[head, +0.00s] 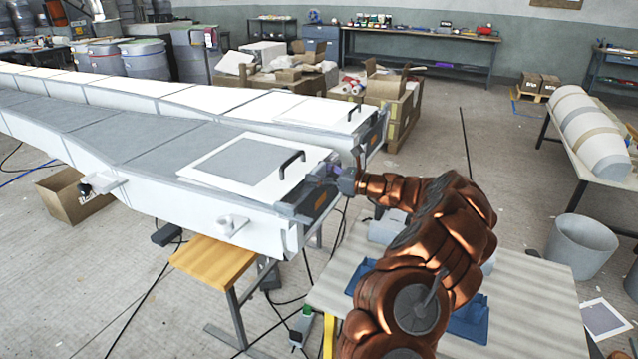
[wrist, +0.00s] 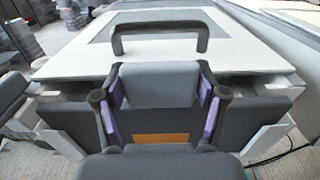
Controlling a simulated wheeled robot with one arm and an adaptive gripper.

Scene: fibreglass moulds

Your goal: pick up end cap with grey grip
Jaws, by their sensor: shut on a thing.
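The end cap (wrist: 250,112) is a dark grey piece with an orange-brown panel, across the near end of a long white mould. In the head view the same end cap (head: 320,203) closes the front mould's right end. Its grey grip (wrist: 158,85) is a wide block standing at the middle of the cap. My gripper (wrist: 160,98) has its purple-padded fingers on either side of this grip, shut on it. In the head view my gripper (head: 326,172) is at the cap's top edge, and its fingertips are small there. The cap still sits at the mould end.
A white lid panel with a black handle (wrist: 160,28) lies on the mould just behind the cap. A second long mould (head: 305,112) runs parallel behind. A striped table (head: 540,300) stands under my arm, and a wooden-topped stand (head: 213,262) is below the mould.

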